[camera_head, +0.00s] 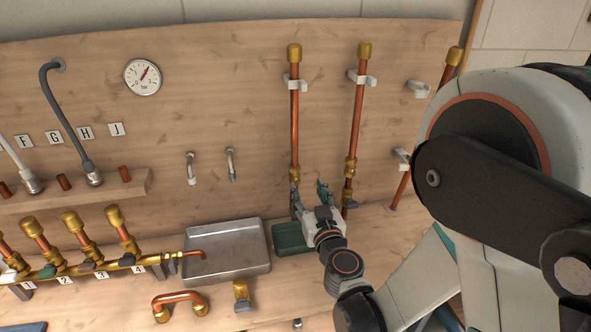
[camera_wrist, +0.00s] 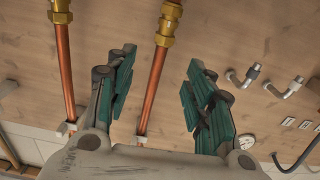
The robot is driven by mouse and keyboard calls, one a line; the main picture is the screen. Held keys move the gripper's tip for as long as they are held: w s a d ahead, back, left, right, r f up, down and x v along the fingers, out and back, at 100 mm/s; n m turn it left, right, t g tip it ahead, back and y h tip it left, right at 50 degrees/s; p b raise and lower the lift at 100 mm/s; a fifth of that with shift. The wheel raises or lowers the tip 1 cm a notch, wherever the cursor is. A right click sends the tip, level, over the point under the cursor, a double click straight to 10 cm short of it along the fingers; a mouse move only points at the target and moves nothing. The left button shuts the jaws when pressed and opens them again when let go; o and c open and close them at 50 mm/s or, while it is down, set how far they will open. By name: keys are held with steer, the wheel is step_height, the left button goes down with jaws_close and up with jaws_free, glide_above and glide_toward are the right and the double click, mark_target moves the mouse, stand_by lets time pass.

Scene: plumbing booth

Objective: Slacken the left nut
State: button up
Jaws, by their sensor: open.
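The left copper pipe (camera_head: 294,125) stands upright on the board, with a brass nut (camera_head: 295,172) near its lower end. In the wrist view, this brass nut (camera_wrist: 168,22) is at the top, beyond the fingertips. My gripper (camera_head: 310,192) is open and empty, low by the left pipe. In the wrist view, the left pipe (camera_wrist: 155,75) runs between the spread green-padded fingers of my gripper (camera_wrist: 160,80), visibly apart from both. The depth between fingers and pipe is hard to tell. The head view partly hides the pipe's foot behind the gripper.
A second pipe (camera_head: 357,115) with its own brass nut (camera_head: 350,168) stands close to the right. A green tray (camera_head: 289,238) and a metal tray (camera_head: 227,252) lie below. A brass manifold (camera_head: 105,266) is at the left. Two small taps (camera_head: 231,164) stick out of the board.

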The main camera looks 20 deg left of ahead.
mark_target(296, 169)
steer(key=x, duration=0.7)
steer(key=b+x, duration=0.1)
steer(key=x, duration=0.6)
steer(key=shift+s+a, duration=0.2)
steer(key=c, duration=1.1)
